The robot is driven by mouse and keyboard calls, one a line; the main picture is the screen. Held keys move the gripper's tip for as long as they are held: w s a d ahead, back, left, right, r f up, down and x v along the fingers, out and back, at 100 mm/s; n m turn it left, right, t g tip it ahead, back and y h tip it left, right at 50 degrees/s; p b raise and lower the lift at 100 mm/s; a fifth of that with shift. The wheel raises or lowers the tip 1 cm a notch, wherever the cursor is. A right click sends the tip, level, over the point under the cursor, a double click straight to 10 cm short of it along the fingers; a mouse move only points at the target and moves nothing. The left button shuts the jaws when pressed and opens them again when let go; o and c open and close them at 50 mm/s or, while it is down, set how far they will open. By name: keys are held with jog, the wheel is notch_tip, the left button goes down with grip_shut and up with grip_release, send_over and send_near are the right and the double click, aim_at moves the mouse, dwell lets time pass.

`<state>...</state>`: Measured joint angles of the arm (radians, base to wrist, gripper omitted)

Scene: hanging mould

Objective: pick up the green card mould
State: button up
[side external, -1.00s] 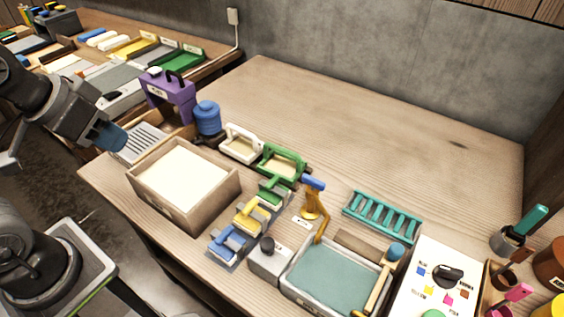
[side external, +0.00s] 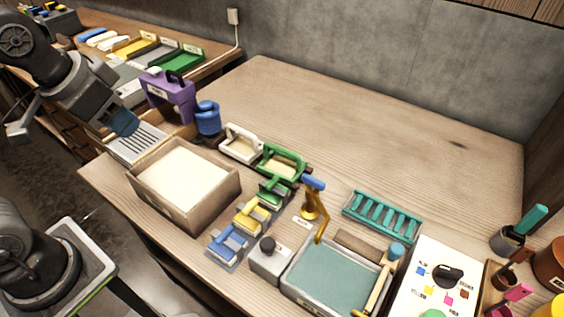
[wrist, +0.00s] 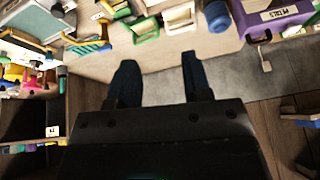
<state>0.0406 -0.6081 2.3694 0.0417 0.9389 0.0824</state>
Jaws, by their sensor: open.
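A green frame-like mould with a handle (side external: 281,160) sits on the bench beside a white one of similar shape, and it also shows at the top of the wrist view (wrist: 145,29). Smaller green (side external: 272,193), yellow and blue pieces stand in a row in front of it. I cannot read which one is the card mould. My gripper (side external: 122,124) is over the slatted grey tray at the left, well apart from the green mould. In the wrist view its two dark blue fingers (wrist: 160,75) are spread with nothing between them.
A purple labelled stand (side external: 168,92) and a blue canister (side external: 207,118) stand between my gripper and the moulds. A wooden vat of pale pulp (side external: 184,178) is in front. A teal rack (side external: 382,215) and teal-filled tray (side external: 333,277) are to the right. The bench's back is clear.

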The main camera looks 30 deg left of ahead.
jog(key=w+d+r+m+g, duration=0.1)
jog(key=w+d+m, duration=0.25)
jog(key=w, duration=0.55)
jog(key=m+g+y, duration=0.2)
jog(key=m+y, duration=0.2)
jog(key=m, duration=0.8)
send_over(281, 148)
jog(key=s+d, duration=0.2)
jog(key=d, duration=0.3)
notch_tip(281, 148, down, 15)
jog(key=x, duration=1.2)
jog(key=shift+a+f, duration=0.2)
jog(key=shift+a, duration=0.25)
grip_shut()
